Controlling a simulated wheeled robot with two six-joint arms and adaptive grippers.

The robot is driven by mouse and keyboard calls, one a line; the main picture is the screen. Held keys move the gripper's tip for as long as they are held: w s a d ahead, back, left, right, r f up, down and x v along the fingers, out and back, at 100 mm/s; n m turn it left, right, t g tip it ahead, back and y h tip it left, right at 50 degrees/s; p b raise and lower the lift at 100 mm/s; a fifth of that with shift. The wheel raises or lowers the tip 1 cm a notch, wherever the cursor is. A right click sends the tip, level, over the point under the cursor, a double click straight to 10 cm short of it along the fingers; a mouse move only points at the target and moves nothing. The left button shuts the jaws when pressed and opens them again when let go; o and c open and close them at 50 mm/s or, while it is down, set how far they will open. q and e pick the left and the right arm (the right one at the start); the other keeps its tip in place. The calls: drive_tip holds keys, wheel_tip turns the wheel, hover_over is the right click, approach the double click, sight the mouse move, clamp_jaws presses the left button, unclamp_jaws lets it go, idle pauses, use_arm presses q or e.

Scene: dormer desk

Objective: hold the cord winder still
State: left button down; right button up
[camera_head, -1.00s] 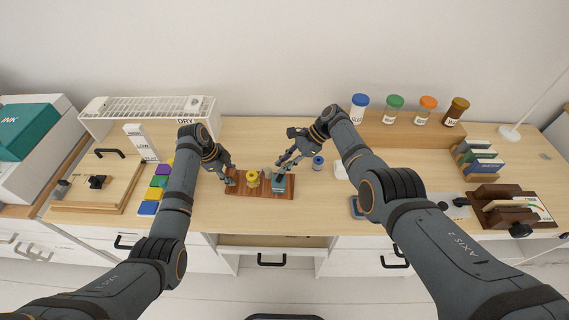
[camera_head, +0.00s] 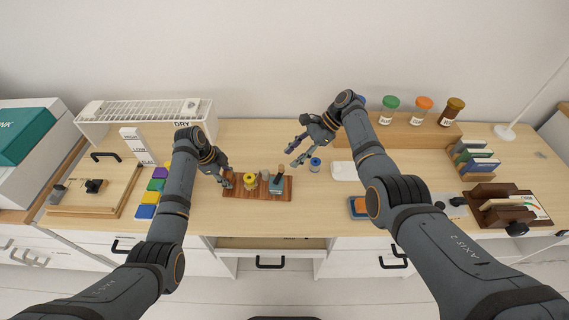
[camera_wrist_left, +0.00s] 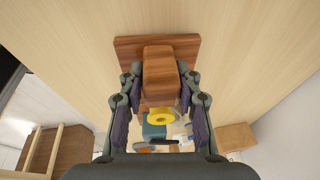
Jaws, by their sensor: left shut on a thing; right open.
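The cord winder is a dark wooden board (camera_head: 258,195) lying on the desk, with a yellow spool (camera_head: 250,180) and a teal block (camera_head: 276,186) on it. My left gripper (camera_head: 227,181) is at the board's left end. In the left wrist view its fingers (camera_wrist_left: 160,98) stand on both sides of a wooden block (camera_wrist_left: 160,70) on the board (camera_wrist_left: 127,46), shut on it. The yellow spool (camera_wrist_left: 160,117) shows beyond the block. My right gripper (camera_head: 293,158) is open and empty, above and behind the board's right end, apart from it.
A blue-topped spool (camera_head: 315,163) stands right of the board, near my right gripper. Coloured blocks (camera_head: 152,197) line the left, beside a wooden tray (camera_head: 75,207). Jars (camera_head: 422,112) stand on a shelf at the back right. The desk behind the board is clear.

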drive_tip(key=v, duration=0.5)
drive_tip(key=shift+d+r, duration=0.2)
drive_tip(key=shift+r, duration=0.05)
drive_tip(key=m+t, duration=0.5)
drive_tip(key=m, duration=0.1)
approach(282, 166)
drive_tip(key=shift+y, duration=0.3)
drive_tip(key=x, duration=1)
drive_tip(key=shift+d+f, duration=0.2)
drive_tip(key=shift+f, duration=0.05)
drive_tip(key=shift+c, duration=0.5)
clamp_jaws()
